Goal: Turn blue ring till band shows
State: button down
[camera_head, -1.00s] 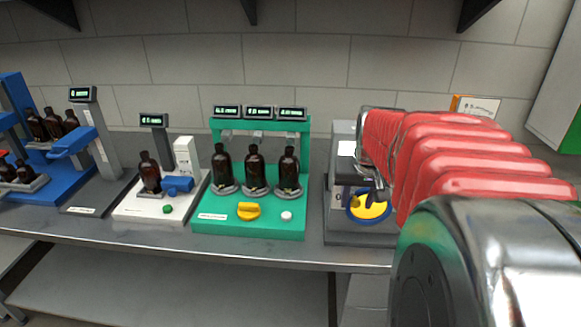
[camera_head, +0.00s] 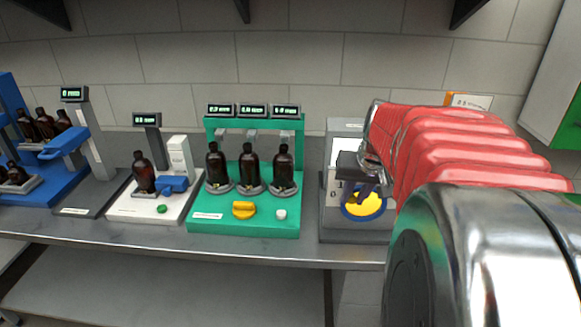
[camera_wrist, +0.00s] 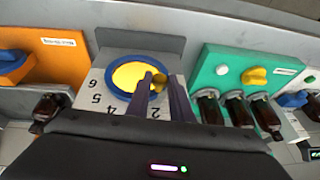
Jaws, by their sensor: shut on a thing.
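The blue ring (camera_head: 362,219) surrounds a yellow disc (camera_head: 371,207) on the front of a grey and white device (camera_head: 332,158) at the right of the bench. The ring also shows in the wrist view (camera_wrist: 108,83), around the yellow disc (camera_wrist: 127,74). My gripper (camera_head: 361,196) is at the ring in the head view, covering its upper part. In the wrist view my gripper (camera_wrist: 162,80) has a finger on each side of a small brownish-yellow knob (camera_wrist: 159,82) at the ring's edge, and is shut on it. I cannot make out a band.
Dark digits stand on the white plate (camera_wrist: 97,100) beside the ring. A green stand (camera_head: 240,222) with brown bottles and a yellow knob (camera_head: 244,210) is to the left. An orange device (camera_wrist: 50,60) is on the other side. Bare bench (camera_head: 270,248) runs along the front.

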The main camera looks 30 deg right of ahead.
jog(key=shift+s+d+r+m+t+y, duration=0.2)
jog(key=shift+s+d+t+y, duration=0.3)
jog(key=shift+y, duration=0.3)
jog(key=shift+s+d+r+m+t+y, duration=0.15)
jog(key=shift+s+d+m+t+y, duration=0.1)
jog(key=shift+d+t+y, duration=0.45)
jog(key=shift+a, duration=0.2)
jog(key=c, duration=1.6)
grip_release()
jog(key=shift+r, duration=0.1)
jog(key=v, duration=1.3)
jog(key=shift+s+d+r, duration=0.1)
jog(key=shift+r, duration=0.2)
